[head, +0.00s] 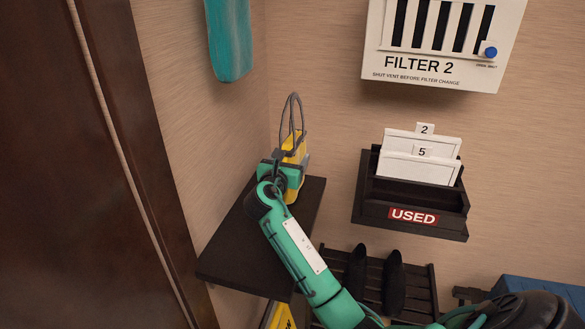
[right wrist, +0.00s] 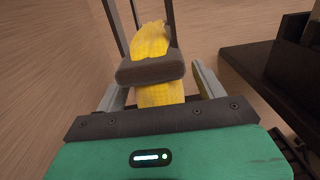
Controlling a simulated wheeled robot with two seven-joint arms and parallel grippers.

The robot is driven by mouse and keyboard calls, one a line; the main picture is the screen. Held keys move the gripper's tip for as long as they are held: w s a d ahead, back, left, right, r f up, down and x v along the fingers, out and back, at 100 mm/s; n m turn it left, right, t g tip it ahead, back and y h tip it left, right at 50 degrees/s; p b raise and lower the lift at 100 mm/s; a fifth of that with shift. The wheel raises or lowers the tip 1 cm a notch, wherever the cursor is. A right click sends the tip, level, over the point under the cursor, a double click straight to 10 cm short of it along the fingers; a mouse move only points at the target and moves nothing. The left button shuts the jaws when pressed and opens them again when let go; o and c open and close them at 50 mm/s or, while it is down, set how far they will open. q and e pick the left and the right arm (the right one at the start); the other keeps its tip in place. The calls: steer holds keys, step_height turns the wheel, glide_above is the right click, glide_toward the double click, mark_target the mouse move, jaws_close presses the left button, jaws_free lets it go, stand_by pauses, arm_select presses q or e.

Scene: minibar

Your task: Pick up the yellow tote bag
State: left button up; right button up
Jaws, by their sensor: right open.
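The yellow tote bag (head: 297,148) stands upright on a dark wall shelf (head: 232,246), with its thin dark handles looped upward. My right gripper (head: 285,163) is at the bag and hides much of its lower part. In the right wrist view, the yellow bag (right wrist: 151,42) lies between the two grey fingers of my right gripper (right wrist: 160,88). The fingers are spread, and a gap shows beside the right finger. A dark grey band crosses the bag there. My left gripper is not in view.
A dark rack marked USED (head: 413,216) with white cards (head: 421,155) hangs to the right. The FILTER 2 box (head: 443,45) is above it. A slatted rack (head: 419,290) with dark shoe-like objects is below. A brown door or panel (head: 75,170) fills the left.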

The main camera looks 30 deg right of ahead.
jaws_close()
stand_by(0.3)
steer(key=shift+d+r, duration=0.1)
steer(key=shift+r, duration=0.05)
